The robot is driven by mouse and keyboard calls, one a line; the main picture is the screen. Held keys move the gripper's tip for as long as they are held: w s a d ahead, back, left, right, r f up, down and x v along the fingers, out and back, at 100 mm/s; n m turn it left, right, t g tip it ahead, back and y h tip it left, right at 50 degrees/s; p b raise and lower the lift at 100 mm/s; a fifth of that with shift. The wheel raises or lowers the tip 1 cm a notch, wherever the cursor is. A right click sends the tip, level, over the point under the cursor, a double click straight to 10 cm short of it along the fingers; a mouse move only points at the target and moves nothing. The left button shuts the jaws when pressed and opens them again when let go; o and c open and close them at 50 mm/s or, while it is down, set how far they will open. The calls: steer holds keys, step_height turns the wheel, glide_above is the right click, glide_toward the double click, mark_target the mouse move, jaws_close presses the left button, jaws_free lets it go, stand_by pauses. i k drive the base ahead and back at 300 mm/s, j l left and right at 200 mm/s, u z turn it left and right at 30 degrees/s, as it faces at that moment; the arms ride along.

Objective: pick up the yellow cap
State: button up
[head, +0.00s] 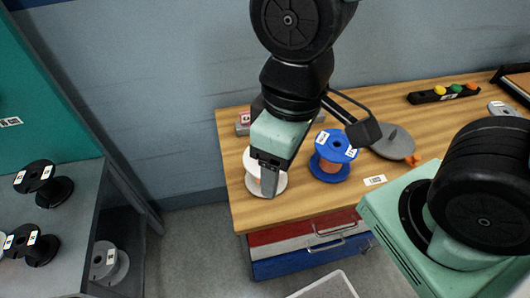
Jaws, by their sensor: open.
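The yellow cap (440,90) is small and round. It sits at the left end of a row with a green cap (456,88) and an orange cap (472,86) on a black holder (424,97) at the back right of the wooden table. My gripper (269,182) hangs at the table's left side, in front of a white-flanged spool (252,184) and partly covering it. It is well to the left of the yellow cap and apart from it. The gap between the fingers is hard to see from here.
A blue spool (330,172) with orange winding and a grey disc (392,141) with an orange tip stand on the wooden table (312,205) between my gripper and the holder. Black spools (35,245) rest on a grey shelf at left. Drawers (312,246) are below the table.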

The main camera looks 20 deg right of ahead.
mark_target(439, 91)
steer(key=k+l+z, duration=0.1)
steer(key=l+z, duration=0.6)
steer(key=z, duration=0.2)
steer(key=l+z, duration=0.45)
steer(key=u, duration=1.35)
steer(key=l, duration=2.5)
steer(key=i, duration=0.05)
